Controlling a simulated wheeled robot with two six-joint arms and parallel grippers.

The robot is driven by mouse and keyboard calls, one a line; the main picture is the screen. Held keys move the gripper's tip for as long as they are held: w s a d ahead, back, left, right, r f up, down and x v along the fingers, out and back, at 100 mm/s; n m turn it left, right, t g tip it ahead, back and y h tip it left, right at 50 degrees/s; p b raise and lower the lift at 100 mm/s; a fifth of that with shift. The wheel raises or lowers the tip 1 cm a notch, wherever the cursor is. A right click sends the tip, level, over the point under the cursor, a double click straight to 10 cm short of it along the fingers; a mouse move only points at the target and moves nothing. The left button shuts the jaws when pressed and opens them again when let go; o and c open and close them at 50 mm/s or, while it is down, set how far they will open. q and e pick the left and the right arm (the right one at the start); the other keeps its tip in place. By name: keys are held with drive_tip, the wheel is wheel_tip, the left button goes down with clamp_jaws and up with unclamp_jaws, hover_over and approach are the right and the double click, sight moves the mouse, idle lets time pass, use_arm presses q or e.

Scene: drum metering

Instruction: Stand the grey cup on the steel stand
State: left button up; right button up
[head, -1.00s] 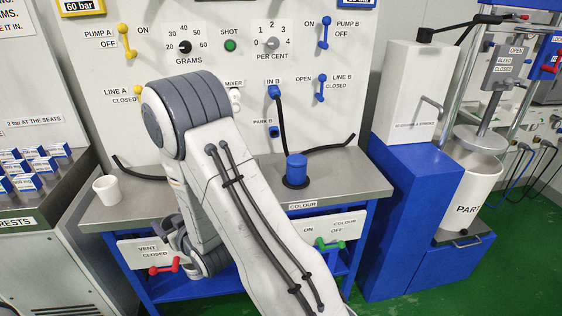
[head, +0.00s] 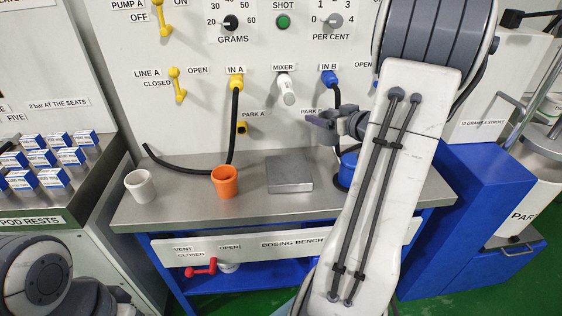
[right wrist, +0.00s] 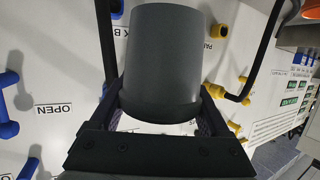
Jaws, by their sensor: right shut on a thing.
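The dark grey cup (right wrist: 165,65) fills the middle of the right wrist view, between the two fingers of my right gripper (right wrist: 160,112), which is shut on it. In the head view my right gripper (head: 322,122) is raised in front of the panel, above and a little right of the steel stand. The cup is hard to make out there. The steel stand (head: 290,174) is a low square block on the bench top, with nothing on it. My left gripper is not in view; only part of my left arm shows at the lower left.
A white cup (head: 140,186) and an orange cup (head: 224,181) stand on the bench (head: 195,213) left of the stand. A blue cup (head: 348,168), partly hidden by my right arm, stands to its right. Black hoses hang from the panel behind. Pod boxes (head: 53,178) lie far left.

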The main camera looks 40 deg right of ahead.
drive_tip(key=shift+f, duration=0.15)
drive_tip(key=shift+w+a+f+b, duration=0.6)
drive_tip(key=shift+w+a+f, duration=0.7)
drive_tip(key=shift+f, duration=0.45)
drive_tip(key=shift+w+a+f+b, duration=0.55)
drive_tip(key=shift+w+a+f, duration=0.7)
drive_tip(key=shift+f, duration=0.5)
drive_tip(key=shift+w+a+f+b, duration=0.6)
drive_tip(key=shift+w+a+f, duration=0.7)
drive_tip(key=shift+f, duration=0.45)
